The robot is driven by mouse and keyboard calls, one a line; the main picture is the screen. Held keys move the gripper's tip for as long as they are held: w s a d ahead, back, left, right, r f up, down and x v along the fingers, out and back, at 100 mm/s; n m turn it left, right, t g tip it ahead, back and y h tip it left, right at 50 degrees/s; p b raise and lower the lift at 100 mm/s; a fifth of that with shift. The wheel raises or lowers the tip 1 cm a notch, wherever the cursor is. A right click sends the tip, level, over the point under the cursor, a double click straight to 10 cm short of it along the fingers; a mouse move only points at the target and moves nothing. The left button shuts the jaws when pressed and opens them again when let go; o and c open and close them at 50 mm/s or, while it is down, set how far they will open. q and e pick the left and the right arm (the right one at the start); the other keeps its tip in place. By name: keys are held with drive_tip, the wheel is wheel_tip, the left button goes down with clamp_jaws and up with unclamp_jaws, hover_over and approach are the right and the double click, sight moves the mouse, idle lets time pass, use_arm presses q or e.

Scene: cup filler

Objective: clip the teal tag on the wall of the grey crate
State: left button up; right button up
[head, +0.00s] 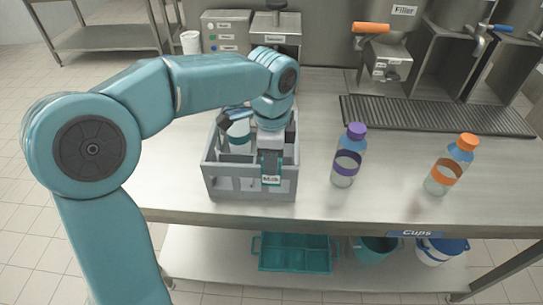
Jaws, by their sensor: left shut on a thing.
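The grey crate (223,184) stands on the steel counter, left of the middle, its compartments open at the top. My left arm reaches over it from the left. My left gripper (270,156) points down at the crate's front wall and is shut on the teal tag (271,168). The tag has a white label that seems to read "Milk" and shows in front of the right part of the front wall. The jaws hide its upper part, so I cannot tell whether it grips the wall. My right gripper is not in view.
A whitish container (239,132) is in the crate. A purple-capped bottle (347,158) and an orange-capped bottle (453,166) stand to the right. A filler (385,62) and a drip grate (430,115) are behind. The counter between crate and purple-capped bottle is clear.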

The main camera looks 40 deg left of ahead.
use_arm(q)
drive_tip(key=shift+f, duration=0.15)
drive_tip(key=o, duration=1.1)
wheel_tip(320, 180, up, 16)
drive_tip(key=p, duration=0.3)
drive_tip(key=shift+s, duration=0.15)
